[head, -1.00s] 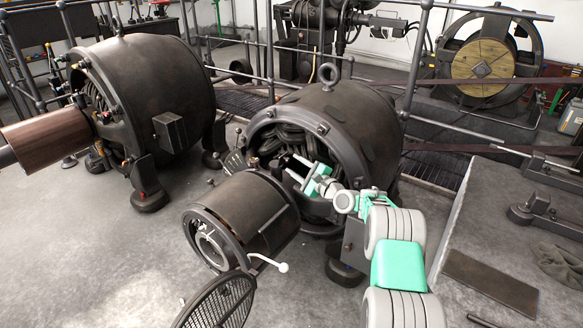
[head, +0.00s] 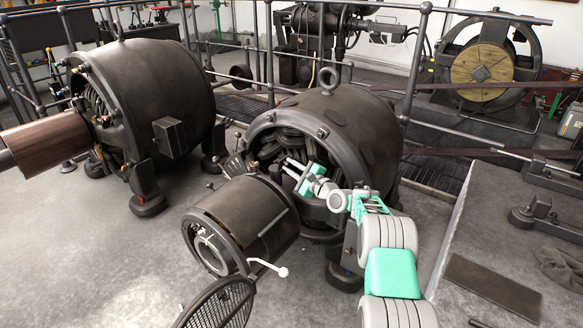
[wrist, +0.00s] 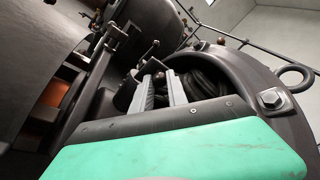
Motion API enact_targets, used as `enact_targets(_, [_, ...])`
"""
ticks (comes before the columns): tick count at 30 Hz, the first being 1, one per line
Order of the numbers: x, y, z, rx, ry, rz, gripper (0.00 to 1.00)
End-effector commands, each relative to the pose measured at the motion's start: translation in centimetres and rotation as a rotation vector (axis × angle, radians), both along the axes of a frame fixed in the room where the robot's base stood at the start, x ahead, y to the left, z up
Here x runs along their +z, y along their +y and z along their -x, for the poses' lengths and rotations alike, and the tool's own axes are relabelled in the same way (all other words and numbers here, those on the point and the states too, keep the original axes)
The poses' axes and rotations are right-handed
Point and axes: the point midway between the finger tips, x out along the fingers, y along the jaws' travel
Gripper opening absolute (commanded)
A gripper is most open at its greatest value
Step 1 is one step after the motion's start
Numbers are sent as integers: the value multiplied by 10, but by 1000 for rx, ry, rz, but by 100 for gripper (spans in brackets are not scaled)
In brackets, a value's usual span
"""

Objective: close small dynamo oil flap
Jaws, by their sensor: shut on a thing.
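The small dynamo (head: 352,125) is the dark ribbed drum in the middle, with a lifting ring on top and an open front showing coils. My gripper (head: 287,167) reaches into this front opening, just above the shaft drum. In the wrist view, my gripper (wrist: 160,77) has its two grey fingers around a small dark part with a knob, beside the coils. The fingers are shut on this part, with a gap between them. I cannot tell for certain whether it is the oil flap; the fingers and the dynamo rim hide much of it.
A larger dynamo (head: 150,85) stands at the left. A mesh cover (head: 218,303) and a white-tipped lever (head: 268,265) stick out in front of the shaft drum. Railings (head: 412,65) run behind. Floor at the lower left is clear.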

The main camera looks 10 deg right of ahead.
Motion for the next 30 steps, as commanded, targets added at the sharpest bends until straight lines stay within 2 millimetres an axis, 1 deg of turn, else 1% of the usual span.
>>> enact_targets(9, [0,0,0,0,2,1,0])
enact_targets(17, [7,1,-1,0,35,37,0])
enact_targets(23, [15,5,-4,1,116,117,0])
enact_targets(30, [24,12,-11,1,261,262,0])
